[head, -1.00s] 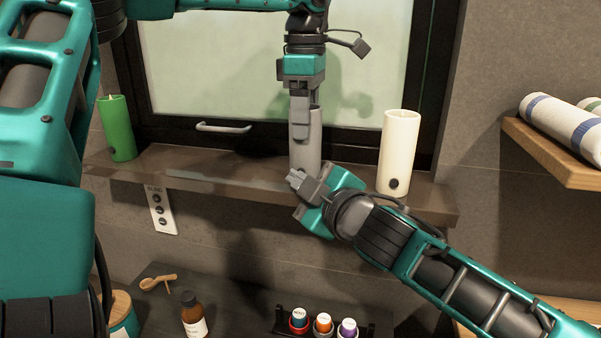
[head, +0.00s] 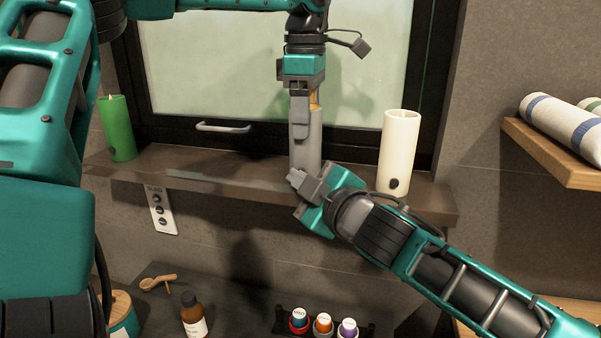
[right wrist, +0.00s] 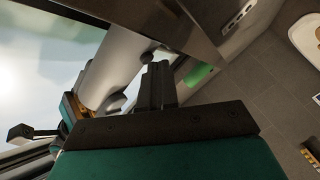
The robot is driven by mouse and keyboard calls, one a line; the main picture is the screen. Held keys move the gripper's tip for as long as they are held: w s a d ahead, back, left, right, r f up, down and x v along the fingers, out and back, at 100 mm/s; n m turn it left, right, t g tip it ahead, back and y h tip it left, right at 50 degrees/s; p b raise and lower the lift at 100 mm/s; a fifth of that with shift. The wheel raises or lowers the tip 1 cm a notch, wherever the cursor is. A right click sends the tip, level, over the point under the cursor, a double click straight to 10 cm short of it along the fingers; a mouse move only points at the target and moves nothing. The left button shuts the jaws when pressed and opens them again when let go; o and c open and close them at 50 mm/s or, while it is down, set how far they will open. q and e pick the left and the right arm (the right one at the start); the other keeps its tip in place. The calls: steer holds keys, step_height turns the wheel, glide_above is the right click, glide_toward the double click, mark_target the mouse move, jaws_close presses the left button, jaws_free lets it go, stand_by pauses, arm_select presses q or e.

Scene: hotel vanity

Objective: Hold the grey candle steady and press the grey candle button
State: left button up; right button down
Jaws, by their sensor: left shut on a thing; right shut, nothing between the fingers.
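The grey candle (head: 312,150) stands on the window sill, partly hidden behind my grippers; it also shows in the right wrist view (right wrist: 120,62). An orange glow shows at its top. My left gripper (head: 301,130) comes down from above and is shut on the candle near its top. My right gripper (head: 295,179) is shut and empty, its tips low in front of the candle. In the right wrist view the closed fingers (right wrist: 157,70) are close to a dark round button (right wrist: 149,54) on the candle's side; I cannot tell if they touch.
On the sill (head: 235,186), a green candle (head: 117,128) stands at left and a white candle (head: 399,150) close at right. A window handle (head: 223,128) is behind. A switch panel (head: 161,211) hangs below. A shelf with towels (head: 565,130) is at right.

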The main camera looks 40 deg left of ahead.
steer(key=shift+s+d, duration=0.35)
steer(key=shift+s, duration=0.15)
steer(key=shift+s+d, duration=0.4)
steer(key=shift+s, duration=0.35)
steer(key=shift+s+d, duration=0.4)
steer(key=shift+s, duration=0.3)
steer(key=shift+s+d, duration=0.4)
steer(key=shift+s, duration=0.35)
arm_select(q)
steer(key=o, duration=1.3)
steer(key=shift+c, duration=0.2)
step_height(320, 180, up, 12)
